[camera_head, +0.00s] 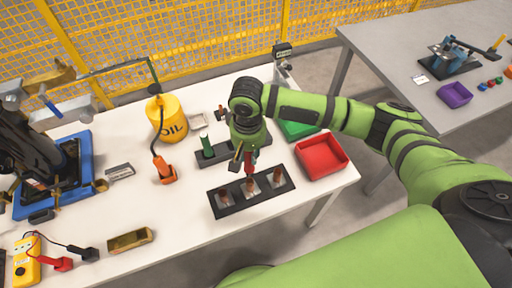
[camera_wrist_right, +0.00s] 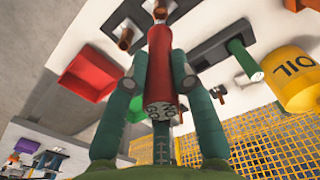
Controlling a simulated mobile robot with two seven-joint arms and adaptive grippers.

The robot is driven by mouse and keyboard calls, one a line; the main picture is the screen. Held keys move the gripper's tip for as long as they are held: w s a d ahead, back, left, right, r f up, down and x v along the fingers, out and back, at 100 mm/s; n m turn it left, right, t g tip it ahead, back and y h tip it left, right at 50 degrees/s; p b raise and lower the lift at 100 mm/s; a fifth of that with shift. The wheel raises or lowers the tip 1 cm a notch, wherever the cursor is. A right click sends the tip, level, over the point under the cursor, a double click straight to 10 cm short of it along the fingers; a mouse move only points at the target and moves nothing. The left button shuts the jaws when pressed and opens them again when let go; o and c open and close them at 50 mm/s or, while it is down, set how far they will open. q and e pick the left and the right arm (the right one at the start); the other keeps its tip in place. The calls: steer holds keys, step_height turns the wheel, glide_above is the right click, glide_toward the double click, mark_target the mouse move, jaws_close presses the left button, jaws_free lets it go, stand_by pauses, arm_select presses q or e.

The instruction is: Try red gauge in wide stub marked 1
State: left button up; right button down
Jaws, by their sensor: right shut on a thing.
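My right gripper (camera_head: 247,160) is shut on the red gauge (camera_head: 250,168). In the wrist view the gauge (camera_wrist_right: 160,62) sits between the two green fingers (camera_wrist_right: 160,78). The black block (camera_head: 222,209) has three copper stubs in a row: left (camera_head: 225,199), middle (camera_head: 250,187) and right (camera_head: 277,179). The gauge's far end is at or just above the middle stub; I cannot tell whether they touch. The number marks are too small to read. A green gauge (camera_head: 207,147) stands in a dark holder (camera_head: 213,160) behind the block. My left gripper is not in view.
A red tray (camera_head: 322,157) lies right of the block, with a green tray (camera_head: 298,130) behind it. The compressor on a blue base (camera_head: 82,165) is far left.

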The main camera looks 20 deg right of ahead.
mark_target(249, 162)
steer(key=shift+w, duration=0.25)
steer(key=shift+s+r+p, duration=0.1)
steer(key=shift+p, duration=0.35)
steer(key=shift+r+p, duration=0.1)
steer(key=shift+p, duration=0.25)
step_height(249, 162, down, 2)
steer(key=shift+s+f+b, duration=0.1)
steer(key=shift+s+b, duration=0.05)
steer(key=shift+b, duration=0.3)
steer(key=shift+f, duration=0.75)
steer(key=shift+f+b, duration=0.45)
steer(key=shift+f, duration=0.1)
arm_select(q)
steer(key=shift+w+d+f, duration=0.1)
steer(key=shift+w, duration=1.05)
arm_select(e)
steer(key=shift+f, duration=0.3)
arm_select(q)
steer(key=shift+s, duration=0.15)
